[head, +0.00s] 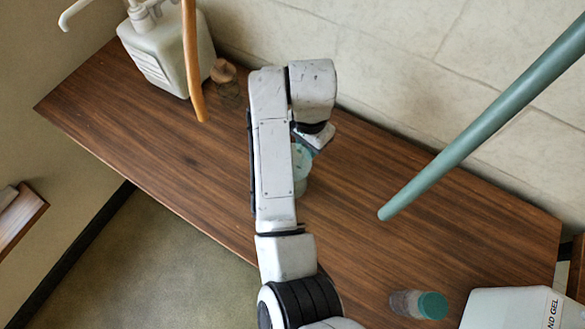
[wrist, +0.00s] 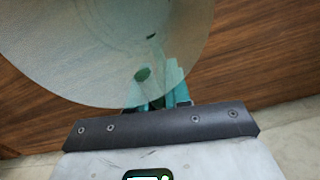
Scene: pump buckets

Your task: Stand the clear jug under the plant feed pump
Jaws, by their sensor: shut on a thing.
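The clear jug (head: 303,175) is at the middle of the wooden counter in the head view, mostly hidden behind my arm. In the wrist view the jug (wrist: 100,45) fills the upper left as a large translucent round shape. My gripper (wrist: 155,88) has teal fingers at the jug's near edge, partly seen through it, and is shut on it. In the head view my gripper (head: 303,147) is largely covered by my wrist. I cannot tell whether the jug touches the counter. A pale pump container (head: 172,52) with a white spout stands at the back left; no label is readable.
A white container (head: 510,309) lettered "ND GEL" is at the bottom right. A teal-lidded jar (head: 418,304) lies beside it. A small brown-topped jar (head: 224,73) is near the pump. An orange bar (head: 191,60) and a green bar (head: 480,122) cross the view. Counter left of my arm is clear.

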